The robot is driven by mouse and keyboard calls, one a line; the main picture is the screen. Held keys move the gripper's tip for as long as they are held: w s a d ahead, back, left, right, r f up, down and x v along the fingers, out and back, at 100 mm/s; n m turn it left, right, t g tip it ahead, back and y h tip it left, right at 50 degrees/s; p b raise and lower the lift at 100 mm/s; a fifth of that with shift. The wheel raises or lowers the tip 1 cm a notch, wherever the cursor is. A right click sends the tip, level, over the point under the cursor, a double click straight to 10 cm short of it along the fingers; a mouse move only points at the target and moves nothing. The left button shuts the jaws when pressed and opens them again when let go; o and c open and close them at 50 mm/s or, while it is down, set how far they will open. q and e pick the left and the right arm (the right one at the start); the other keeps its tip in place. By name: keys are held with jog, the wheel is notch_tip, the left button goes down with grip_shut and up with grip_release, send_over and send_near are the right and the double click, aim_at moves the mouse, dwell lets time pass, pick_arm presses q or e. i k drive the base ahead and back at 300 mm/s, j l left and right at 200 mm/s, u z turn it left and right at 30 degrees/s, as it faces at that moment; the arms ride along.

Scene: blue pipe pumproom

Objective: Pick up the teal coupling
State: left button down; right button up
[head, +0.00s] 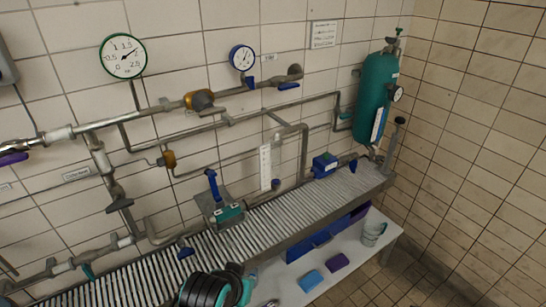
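The slatted rack (300,205) runs along the piped wall. On the lower pale shelf are a blue block (311,281), a purple block (338,262) and a grey cup (373,233). The tiled floor at right is clear.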

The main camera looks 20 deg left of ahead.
aim_at(217, 217)
jog(key=i+l, duration=0.1)
jog(key=i, duration=0.25)
jog(key=i+u, duration=0.2)
jog(key=u, duration=0.2)
jog(key=i+l+u, duration=0.15)
jog(key=u, duration=0.25)
jog(key=i+l+u, duration=0.15)
jog(key=u, duration=0.7)
